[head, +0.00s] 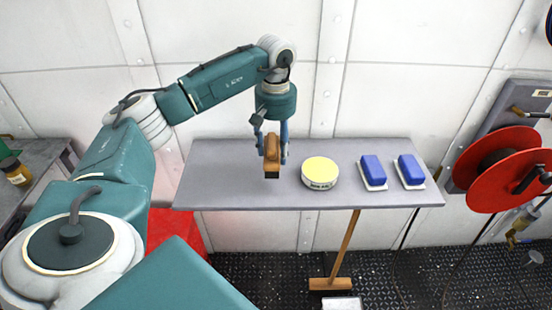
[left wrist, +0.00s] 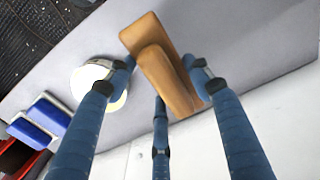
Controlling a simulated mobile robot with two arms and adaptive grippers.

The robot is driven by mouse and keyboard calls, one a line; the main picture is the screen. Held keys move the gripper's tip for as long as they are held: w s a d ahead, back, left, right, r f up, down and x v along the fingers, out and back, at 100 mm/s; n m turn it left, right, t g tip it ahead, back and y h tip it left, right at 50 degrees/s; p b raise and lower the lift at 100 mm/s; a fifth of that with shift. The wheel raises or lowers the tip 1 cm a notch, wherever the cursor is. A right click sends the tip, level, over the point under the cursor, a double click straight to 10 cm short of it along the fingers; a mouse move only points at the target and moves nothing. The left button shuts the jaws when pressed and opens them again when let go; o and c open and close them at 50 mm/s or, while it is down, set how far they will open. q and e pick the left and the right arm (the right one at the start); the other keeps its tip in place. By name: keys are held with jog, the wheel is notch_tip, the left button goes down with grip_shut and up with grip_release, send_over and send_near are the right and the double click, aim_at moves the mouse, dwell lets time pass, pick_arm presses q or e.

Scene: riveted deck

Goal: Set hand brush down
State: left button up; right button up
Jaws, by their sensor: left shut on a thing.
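The hand brush (head: 272,153) has a wooden body and a dark end facing down toward the front. My left gripper (head: 272,149) is shut on it, with blue fingers on both sides. The brush is in front of the left part of the grey table (head: 225,180) in the head view. In the left wrist view, the brush (left wrist: 162,65) lies between the fingertips (left wrist: 163,75), with the grey tabletop (left wrist: 235,45) behind it. I cannot tell how far it is above the table. My right gripper is not in view.
A round white tin with a yellow top (head: 320,173) stands just right of the brush. Two blue blocks on white bases (head: 373,171) (head: 410,171) are farther right. The tabletop's left part looks clear.

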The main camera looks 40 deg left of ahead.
pick_arm(q)
notch_tip(320, 180, down, 5)
jog(key=shift+r+p, duration=0.1)
jog(key=shift+p, duration=0.25)
jog(key=o, duration=1.1)
jog(key=shift+o, duration=0.2)
jog(key=shift+r, duration=0.35)
notch_tip(320, 180, up, 11)
jog(key=shift+r+b, duration=0.15)
jog(key=shift+b, duration=0.9)
